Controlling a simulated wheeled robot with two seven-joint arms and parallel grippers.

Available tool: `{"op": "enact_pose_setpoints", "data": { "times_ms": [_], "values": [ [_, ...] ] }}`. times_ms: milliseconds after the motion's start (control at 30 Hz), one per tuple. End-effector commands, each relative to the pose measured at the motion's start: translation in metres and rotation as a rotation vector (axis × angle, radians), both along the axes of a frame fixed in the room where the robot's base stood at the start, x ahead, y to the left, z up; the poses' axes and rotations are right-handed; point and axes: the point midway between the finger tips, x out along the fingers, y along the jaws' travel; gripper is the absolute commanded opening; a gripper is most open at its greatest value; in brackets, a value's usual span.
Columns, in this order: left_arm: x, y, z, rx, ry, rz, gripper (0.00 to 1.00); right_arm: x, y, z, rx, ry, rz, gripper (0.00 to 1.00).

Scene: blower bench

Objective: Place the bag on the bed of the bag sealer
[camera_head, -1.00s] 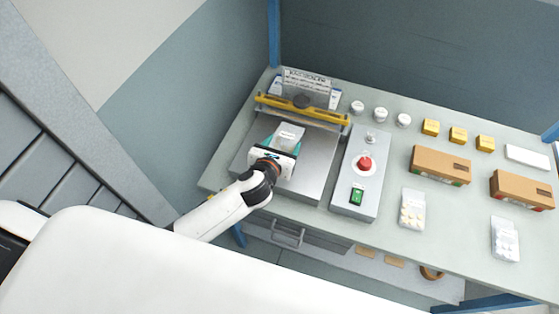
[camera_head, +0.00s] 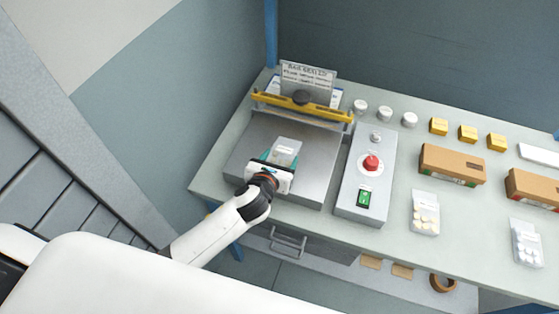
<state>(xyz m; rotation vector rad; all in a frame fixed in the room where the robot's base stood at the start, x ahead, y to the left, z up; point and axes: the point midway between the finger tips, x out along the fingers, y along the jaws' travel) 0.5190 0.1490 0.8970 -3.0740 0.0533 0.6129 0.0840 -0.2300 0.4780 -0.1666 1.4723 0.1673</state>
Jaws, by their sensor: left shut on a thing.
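The bag sealer has a grey metal bed (camera_head: 312,176) and a yellow bar (camera_head: 300,104) with a dark knob across its back. A clear bag (camera_head: 285,149) with a pale label is over the front left part of the bed. My left gripper (camera_head: 271,163) is shut on the bag's near end, and the bag points toward the yellow bar. I cannot tell whether the bag touches the bed. My fingers partly hide its near end. My right gripper is not in view.
A control box with a red button (camera_head: 371,162) and a green switch (camera_head: 363,197) stands right of the bed. Two bags of pale pieces (camera_head: 425,213) (camera_head: 526,243), brown cartons (camera_head: 452,164), yellow blocks (camera_head: 467,133) and white round jars (camera_head: 385,113) occupy the right side. A sign (camera_head: 307,77) stands behind.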

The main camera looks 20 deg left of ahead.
Motion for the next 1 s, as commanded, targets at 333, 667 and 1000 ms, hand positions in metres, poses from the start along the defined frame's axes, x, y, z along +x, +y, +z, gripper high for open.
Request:
{"op": "enact_pose_setpoints", "data": {
  "times_ms": [333,667,1000],
  "values": [
    [0.000,0.000,-0.003,0.000,0.001,0.000,0.87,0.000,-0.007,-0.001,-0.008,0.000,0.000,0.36],
    [-0.005,0.000,0.004,0.001,0.002,0.000,0.87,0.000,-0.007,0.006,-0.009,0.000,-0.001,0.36],
    [-0.068,0.002,0.033,0.001,0.005,-0.001,0.87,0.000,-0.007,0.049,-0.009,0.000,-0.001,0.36]
  ]
}}
